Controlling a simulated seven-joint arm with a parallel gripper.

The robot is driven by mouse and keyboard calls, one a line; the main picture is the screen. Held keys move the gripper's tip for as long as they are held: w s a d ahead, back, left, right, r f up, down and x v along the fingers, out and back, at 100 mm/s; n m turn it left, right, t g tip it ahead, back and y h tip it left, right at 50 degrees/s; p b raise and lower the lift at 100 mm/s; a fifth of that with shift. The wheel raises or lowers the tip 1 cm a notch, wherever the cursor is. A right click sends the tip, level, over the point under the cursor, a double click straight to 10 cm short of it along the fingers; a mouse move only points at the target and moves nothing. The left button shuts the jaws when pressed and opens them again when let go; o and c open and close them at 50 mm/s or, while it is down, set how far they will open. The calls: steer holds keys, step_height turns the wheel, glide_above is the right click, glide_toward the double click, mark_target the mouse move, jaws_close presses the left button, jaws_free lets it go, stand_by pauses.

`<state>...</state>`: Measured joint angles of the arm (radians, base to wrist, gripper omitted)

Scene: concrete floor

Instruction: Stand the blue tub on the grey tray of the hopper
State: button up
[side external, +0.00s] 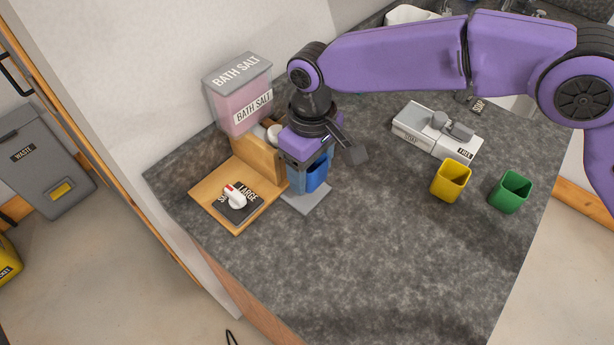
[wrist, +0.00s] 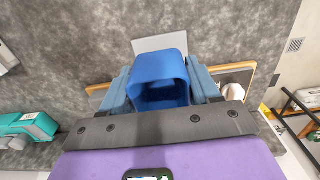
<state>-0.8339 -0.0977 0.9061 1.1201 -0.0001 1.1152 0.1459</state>
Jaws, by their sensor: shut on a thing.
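The blue tub (side external: 315,175) is upright between the fingers of my gripper (side external: 308,170), under the spout side of the bath salt hopper (side external: 238,106). The wrist view shows the open, empty-looking tub (wrist: 160,75) with a finger of my gripper (wrist: 160,88) on each side. The grey tray (side external: 307,198) lies at the foot of the hopper, just below the tub. Its bare edge also shows in the wrist view (wrist: 158,43). Whether the tub's base touches the tray is hard to tell.
A yellow tub (side external: 451,181) and a green tub (side external: 511,191) stand to the right, near a grey-white device (side external: 436,131). The front of the counter is clear.

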steer(key=shift+w+a+f, duration=0.25)
steer(key=shift+a+f, duration=0.1)
steer(key=shift+f, duration=1.65)
steer(key=shift+f, duration=0.1)
steer(key=o, duration=1)
steer(key=shift+o, duration=0.2)
step_height(320, 180, up, 12)
